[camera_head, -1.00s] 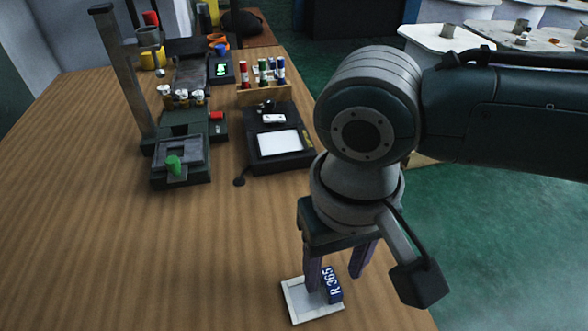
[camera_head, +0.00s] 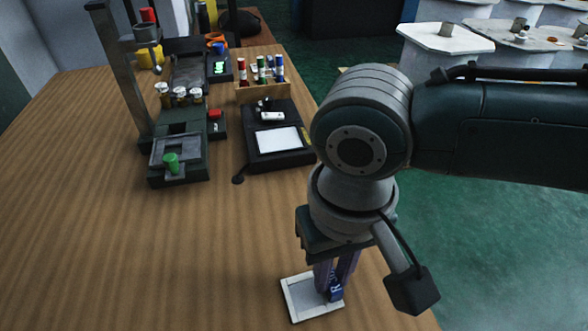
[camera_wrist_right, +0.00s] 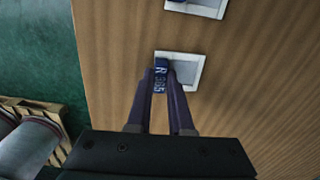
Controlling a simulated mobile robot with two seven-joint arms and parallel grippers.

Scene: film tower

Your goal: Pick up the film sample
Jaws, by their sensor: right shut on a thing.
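The film sample is a flat white square frame (camera_head: 296,291) with a blue tab lettered R 365 on one edge. It lies on the wooden table in the lower middle of the head view. My right gripper (camera_head: 331,288) points down at it and is shut on the blue tab. In the right wrist view, the gripper's fingertips (camera_wrist_right: 162,72) stand on either side of the blue tab (camera_wrist_right: 160,83), with the white frame (camera_wrist_right: 189,75) beyond them. The fingers hide part of the tab in the head view. My left gripper is not in view.
A second white frame (camera_wrist_right: 207,9) with a blue tab is cut off at the top of the wrist view. A dark device with a white panel (camera_head: 278,140) and a green-knobbed stand (camera_head: 171,161) are further back. The table's left middle is clear.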

